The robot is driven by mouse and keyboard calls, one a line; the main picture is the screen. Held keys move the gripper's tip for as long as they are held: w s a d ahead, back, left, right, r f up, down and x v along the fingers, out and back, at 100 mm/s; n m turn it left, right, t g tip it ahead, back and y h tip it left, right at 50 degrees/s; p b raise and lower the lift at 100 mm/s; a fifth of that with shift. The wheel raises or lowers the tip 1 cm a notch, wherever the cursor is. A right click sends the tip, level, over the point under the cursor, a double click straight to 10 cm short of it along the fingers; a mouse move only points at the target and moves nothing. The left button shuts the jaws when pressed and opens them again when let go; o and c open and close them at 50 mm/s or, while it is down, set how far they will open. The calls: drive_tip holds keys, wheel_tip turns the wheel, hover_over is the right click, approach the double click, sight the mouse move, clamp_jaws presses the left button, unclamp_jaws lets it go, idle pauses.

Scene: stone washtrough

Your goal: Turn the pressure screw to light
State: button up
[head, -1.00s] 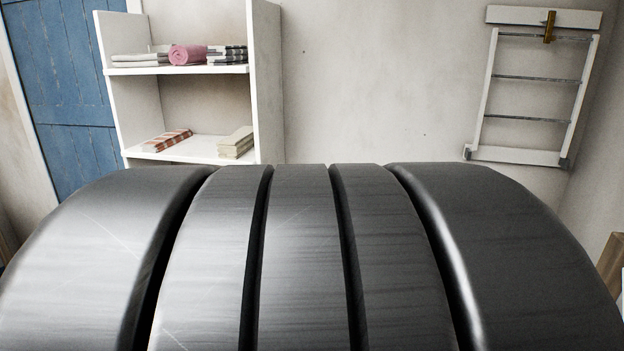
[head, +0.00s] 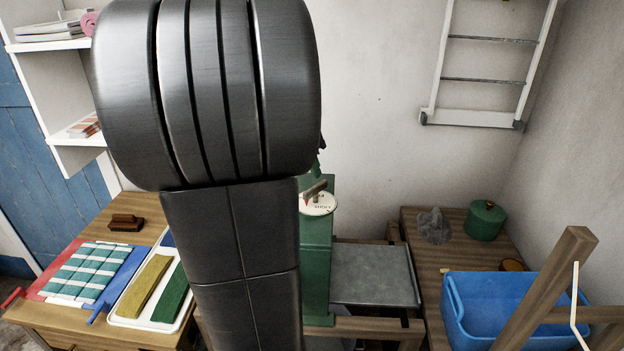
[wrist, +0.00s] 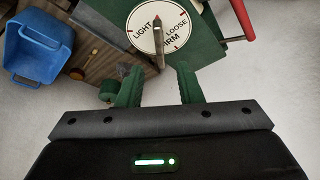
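The pressure screw's round white dial (head: 318,204) sits on top of a green metal frame (head: 317,262), just right of my arm in the head view. A brown bar handle (head: 315,189) stands across it. In the wrist view the dial (wrist: 142,36) reads LIGHT, LOOSE and a partly covered FIRM. The handle (wrist: 158,28) there is seen nearly end-on, over the dial between LIGHT and LOOSE; I cannot tell its exact setting. My gripper (wrist: 158,76) is open and empty, its green fingers apart and short of the handle. In the head view my arm hides it.
A blue tub (head: 500,310) and green lidded pot (head: 485,220) stand at right, behind a slanted wooden post (head: 545,290). A grey slab (head: 375,275) lies beside the frame. A red lever (wrist: 242,18) is near the dial.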

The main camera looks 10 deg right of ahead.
sight(315, 186)
drive_tip(key=x, duration=0.6)
drive_tip(key=shift+d+f, duration=0.1)
drive_tip(key=shift+f, duration=0.15)
clamp_jaws()
